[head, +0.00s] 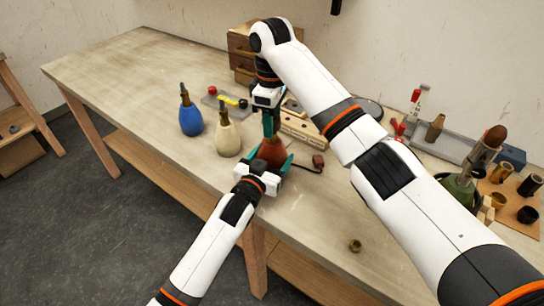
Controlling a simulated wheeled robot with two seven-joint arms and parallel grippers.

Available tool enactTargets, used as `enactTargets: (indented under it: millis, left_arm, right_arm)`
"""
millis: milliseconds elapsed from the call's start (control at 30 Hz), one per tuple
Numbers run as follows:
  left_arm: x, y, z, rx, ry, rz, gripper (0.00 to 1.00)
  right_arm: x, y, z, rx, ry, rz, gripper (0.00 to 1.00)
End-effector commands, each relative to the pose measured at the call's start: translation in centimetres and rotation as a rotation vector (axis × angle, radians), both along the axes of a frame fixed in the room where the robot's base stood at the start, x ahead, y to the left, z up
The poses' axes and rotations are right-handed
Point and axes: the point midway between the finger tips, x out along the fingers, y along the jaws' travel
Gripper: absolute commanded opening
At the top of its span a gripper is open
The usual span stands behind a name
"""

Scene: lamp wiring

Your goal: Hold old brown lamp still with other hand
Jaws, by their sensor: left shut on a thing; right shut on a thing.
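The old brown lamp (271,152) stands on the wooden workbench, upright as far as it shows. My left gripper (272,164) comes in from the front, low on the lamp, with its green fingers on either side of the brown body; it is shut on it. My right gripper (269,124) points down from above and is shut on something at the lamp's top. The arm and fingers hide what exactly it grips. A dark cord with a brown plug (318,162) runs out to the right of the lamp.
A blue lamp (190,117) and a cream lamp (228,137) stand to the left. A wooden block with holes (305,131) lies behind. A green lamp (462,190) and several small cups are at the right. A brass ring (355,245) lies near the front edge. The bench's left end (120,65) is clear.

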Motion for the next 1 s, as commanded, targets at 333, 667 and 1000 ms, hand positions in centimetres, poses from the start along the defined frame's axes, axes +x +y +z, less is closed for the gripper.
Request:
enactTargets:
  millis: [333,667,1000]
  left_arm:
    - [0.0,0.0,-0.1,0.001,0.002,0.001,0.48]
    - [0.0,0.1,-0.1,0.001,0.002,0.001,0.48]
    - [0.0,0.1,-0.1,0.001,0.002,0.001,0.48]
  right_arm:
    - [0.0,0.0,-0.1,-0.001,0.001,0.666,0.10]
    - [0.0,0.0,0.6,0.000,0.000,0.664,0.10]
    - [0.0,0.0,1.2,0.000,0.001,0.664,0.10]
